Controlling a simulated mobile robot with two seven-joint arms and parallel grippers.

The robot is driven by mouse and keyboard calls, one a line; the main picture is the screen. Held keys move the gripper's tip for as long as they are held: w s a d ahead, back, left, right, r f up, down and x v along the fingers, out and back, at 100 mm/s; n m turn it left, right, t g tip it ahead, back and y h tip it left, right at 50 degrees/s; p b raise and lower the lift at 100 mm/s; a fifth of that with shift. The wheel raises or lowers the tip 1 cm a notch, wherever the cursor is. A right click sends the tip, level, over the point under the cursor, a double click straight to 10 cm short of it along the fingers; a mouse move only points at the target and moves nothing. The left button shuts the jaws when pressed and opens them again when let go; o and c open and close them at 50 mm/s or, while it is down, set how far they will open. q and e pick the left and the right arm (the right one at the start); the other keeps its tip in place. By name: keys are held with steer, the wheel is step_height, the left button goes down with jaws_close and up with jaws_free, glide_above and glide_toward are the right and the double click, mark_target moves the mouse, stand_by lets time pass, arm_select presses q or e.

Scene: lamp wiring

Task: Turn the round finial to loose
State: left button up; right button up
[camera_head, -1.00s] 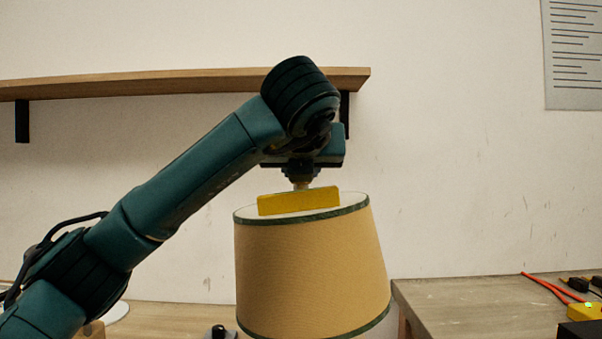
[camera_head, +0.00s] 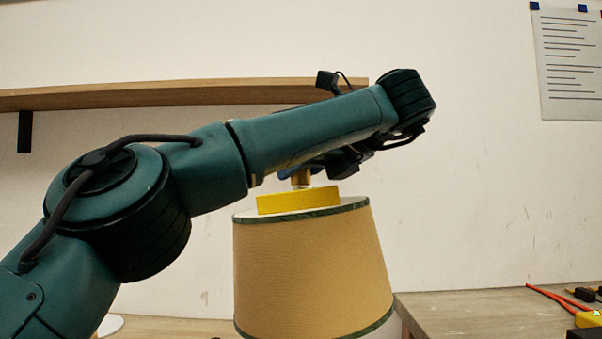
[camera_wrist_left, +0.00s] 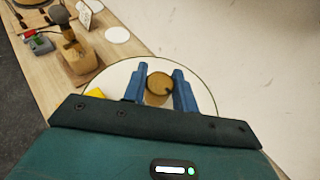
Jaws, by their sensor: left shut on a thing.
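The round finial (camera_head: 301,177) is a small brass-coloured knob above the top of the tan lampshade (camera_head: 312,265). In the left wrist view the finial (camera_wrist_left: 158,90) shows as a round brown top between two blue fingers. My left gripper (camera_wrist_left: 160,78) is shut on it, one finger at each side. In the head view the forearm and wrist hide much of the gripper, and only a bit of blue finger shows beside the finial. A yellow piece (camera_head: 298,201) sits at the shade's top, below the finial. My right gripper is out of view.
A wooden shelf (camera_head: 170,94) runs along the wall behind my arm. A worktop (camera_head: 470,315) at the right holds a red cable (camera_head: 548,293) and a yellow device (camera_head: 588,319). The wrist view shows a wooden block (camera_wrist_left: 78,66) and a white disc (camera_wrist_left: 118,34) on a bench.

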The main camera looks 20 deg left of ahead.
arm_select(q)
steer(key=shift+g, duration=0.3)
steer(key=o, duration=1)
steer(key=p+v, duration=0.2)
steer(key=v, duration=1.1)
steer(key=shift+s+d+f, duration=0.1)
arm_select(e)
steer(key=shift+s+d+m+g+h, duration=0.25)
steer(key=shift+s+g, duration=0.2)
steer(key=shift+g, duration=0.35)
